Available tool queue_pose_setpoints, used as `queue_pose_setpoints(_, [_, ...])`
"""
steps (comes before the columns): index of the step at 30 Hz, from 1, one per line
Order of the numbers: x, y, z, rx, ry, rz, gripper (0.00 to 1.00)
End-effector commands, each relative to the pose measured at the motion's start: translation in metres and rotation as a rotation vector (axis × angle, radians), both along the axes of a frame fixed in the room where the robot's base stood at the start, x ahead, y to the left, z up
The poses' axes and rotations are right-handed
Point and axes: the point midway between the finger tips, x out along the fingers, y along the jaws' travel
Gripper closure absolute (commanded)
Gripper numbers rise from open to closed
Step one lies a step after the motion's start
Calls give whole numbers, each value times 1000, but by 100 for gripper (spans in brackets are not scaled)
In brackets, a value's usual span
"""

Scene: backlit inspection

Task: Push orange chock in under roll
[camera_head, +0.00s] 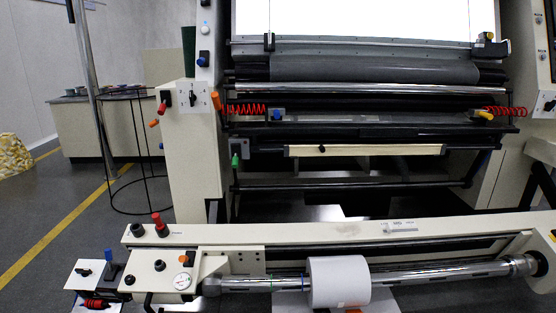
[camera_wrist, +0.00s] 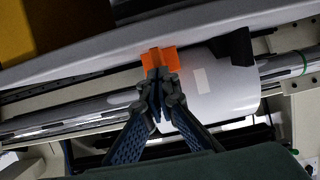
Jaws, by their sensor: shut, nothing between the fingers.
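The white roll (camera_head: 339,281) sits on a metal shaft at the bottom of the head view. It also shows in the wrist view (camera_wrist: 228,92), with a pale label on its side. The orange chock (camera_wrist: 155,55) is beside the roll's left end in the wrist view. My gripper (camera_wrist: 160,76) is shut and empty, with its fingertips right at the chock and covering part of it. I cannot tell whether they touch it. A dark block (camera_wrist: 236,45) lies against the roll's other side. My gripper is not seen in the head view.
The shaft (camera_head: 440,274) runs right from the roll to a bearing at the machine frame. A cream control panel (camera_head: 160,270) with knobs and a gauge stands left of the roll. A long cream beam (camera_head: 300,233) lies behind the shaft.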

Motion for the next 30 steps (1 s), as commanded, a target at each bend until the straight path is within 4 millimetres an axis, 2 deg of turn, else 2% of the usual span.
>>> queue_pose_setpoints(5, [-5,0,0,0,2,0,100])
queue_pose_setpoints(18, [-38,-1,1,0,1,0,100])
queue_pose_setpoints(30, [-40,-1,3,0,0,0,100])
